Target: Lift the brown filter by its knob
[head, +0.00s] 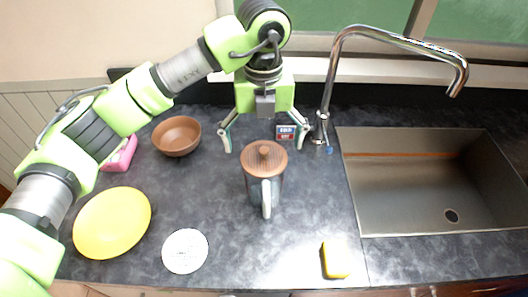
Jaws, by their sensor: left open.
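The brown filter (268,163) is a round brown lid-like piece with a small knob (264,151) on top. It sits on a grey pitcher (253,188) with a light handle at the front, standing upright on the dark counter. My left gripper (262,146) is open and points down, its two fingers spread wide. It appears above or behind the filter, with the fingertips left and right of the knob in the picture. I cannot tell its exact depth. Nothing is between the fingers that I can see held. My right gripper is not in view.
A brown bowl (177,137), a pink object (121,154), a yellow plate (111,222) and a white disc (185,251) are to the left. A small box (286,132) stands behind, near the faucet (327,90).

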